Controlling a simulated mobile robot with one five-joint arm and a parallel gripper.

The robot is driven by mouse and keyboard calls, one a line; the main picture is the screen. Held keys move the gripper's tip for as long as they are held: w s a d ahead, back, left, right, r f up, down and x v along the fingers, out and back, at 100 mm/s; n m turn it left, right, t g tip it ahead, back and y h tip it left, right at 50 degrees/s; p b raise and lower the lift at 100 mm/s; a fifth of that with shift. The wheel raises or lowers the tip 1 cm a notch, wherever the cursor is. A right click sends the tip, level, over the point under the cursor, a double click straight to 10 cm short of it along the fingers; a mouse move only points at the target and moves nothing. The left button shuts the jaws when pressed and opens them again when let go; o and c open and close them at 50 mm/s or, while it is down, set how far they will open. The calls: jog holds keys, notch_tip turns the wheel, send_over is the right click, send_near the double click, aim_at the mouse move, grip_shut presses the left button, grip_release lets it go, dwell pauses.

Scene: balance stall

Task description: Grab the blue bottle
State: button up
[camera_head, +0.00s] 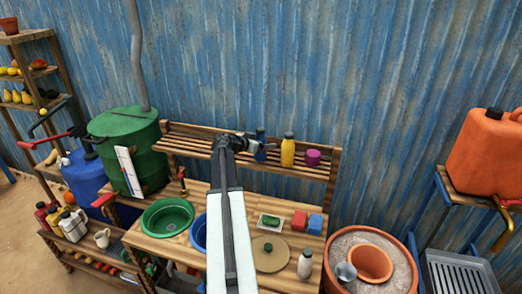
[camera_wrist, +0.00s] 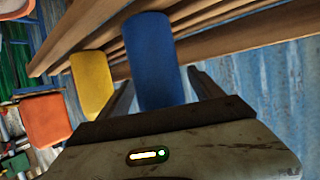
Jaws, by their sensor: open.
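The blue bottle (camera_head: 260,150) stands on the slatted wooden shelf at the back, left of a yellow bottle (camera_head: 287,152). My gripper (camera_head: 256,145) is at shelf height, right at the blue bottle, and partly covers it. In the wrist view the blue bottle (camera_wrist: 152,58) lies between the two open fingers of my gripper (camera_wrist: 163,90). There is a visible gap on the right finger's side; contact on the left side cannot be told. The bottle's lower end is hidden by my gripper body.
The yellow bottle (camera_wrist: 92,82) is close beside the left finger in the wrist view. A magenta cup (camera_head: 312,158) stands right of it on the shelf (camera_head: 185,143). Below, the table holds a green bowl (camera_head: 166,217), red block (camera_head: 299,220) and blue block (camera_head: 315,224).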

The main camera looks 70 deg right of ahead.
jog(key=shift+s+d+f, duration=0.15)
jog(key=shift+d+f, duration=0.1)
jog(key=shift+d, duration=0.2)
jog(key=shift+a+r, duration=0.1)
grip_shut()
jog(key=shift+r, duration=0.1)
